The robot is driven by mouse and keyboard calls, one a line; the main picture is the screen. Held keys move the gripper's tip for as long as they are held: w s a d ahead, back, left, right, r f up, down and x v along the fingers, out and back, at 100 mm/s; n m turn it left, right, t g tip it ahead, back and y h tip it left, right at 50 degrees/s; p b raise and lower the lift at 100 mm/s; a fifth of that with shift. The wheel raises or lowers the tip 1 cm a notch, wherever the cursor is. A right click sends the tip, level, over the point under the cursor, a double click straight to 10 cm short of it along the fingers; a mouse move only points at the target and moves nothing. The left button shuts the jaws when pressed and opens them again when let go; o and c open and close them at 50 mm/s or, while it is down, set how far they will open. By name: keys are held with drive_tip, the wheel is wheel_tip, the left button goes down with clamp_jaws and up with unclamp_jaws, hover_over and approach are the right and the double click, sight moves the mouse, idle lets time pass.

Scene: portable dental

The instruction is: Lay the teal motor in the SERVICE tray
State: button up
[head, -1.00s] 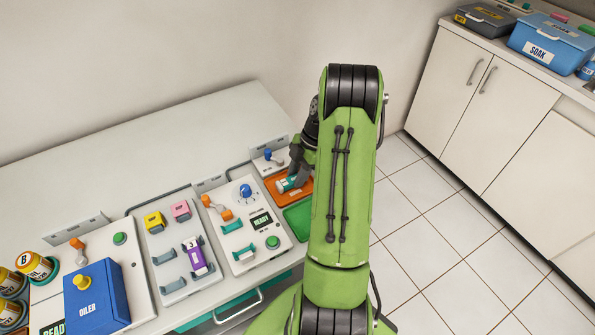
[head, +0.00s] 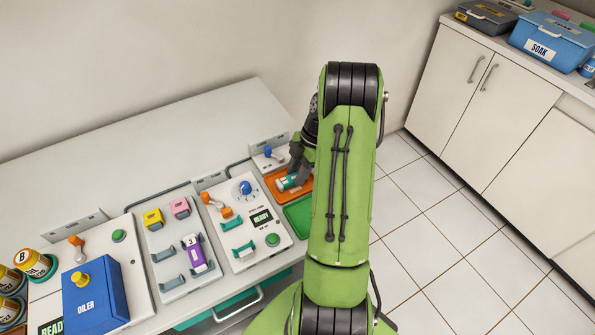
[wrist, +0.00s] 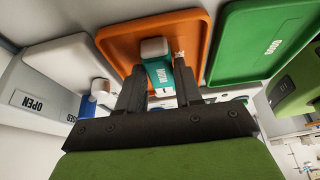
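The teal motor (head: 288,182), with a pale end, is over the orange tray (head: 275,194) at the back right of the bench. In the wrist view the motor (wrist: 157,76) lies between the two fingers of my gripper (wrist: 160,90), which appear closed against its sides. I cannot tell whether the motor touches the tray floor. The orange tray (wrist: 112,42) fills the upper middle of the wrist view; its label is too small or covered to read. In the head view my gripper (head: 297,178) is partly hidden by my arm.
A green tray (head: 298,217) lies directly in front of the orange one. To the left are a white station with a READY display (head: 262,217), a grey rack with a purple motor (head: 194,254), and a blue OILER box (head: 95,300). A blue lever (head: 268,151) stands behind the orange tray.

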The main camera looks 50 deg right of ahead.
drive_tip(key=o, duration=0.4)
drive_tip(key=p+v, duration=0.5)
drive_tip(key=v, duration=1)
drive_tip(key=shift+r, duration=0.35)
drive_tip(key=shift+d, duration=0.1)
drive_tip(key=w+a+r+m+h, duration=0.1)
drive_tip(key=a+r+m+h, duration=0.15)
drive_tip(key=a+r, duration=0.55)
drive_tip(key=w+a+r+m+h, duration=0.1)
drive_tip(key=a+r+m, duration=0.3)
drive_tip(key=a, duration=0.7)
drive_tip(key=s+a+r+m+t+p, duration=0.1)
drive_tip(key=s+a+m+t, duration=0.3)
drive_tip(key=s+a+m, duration=0.4)
drive_tip(key=s+a+h, duration=0.1)
drive_tip(key=s+a, duration=0.2)
drive_tip(key=s, duration=0.4)
drive_tip(key=shift+a+r, duration=0.2)
drive_tip(key=shift+a, duration=0.15)
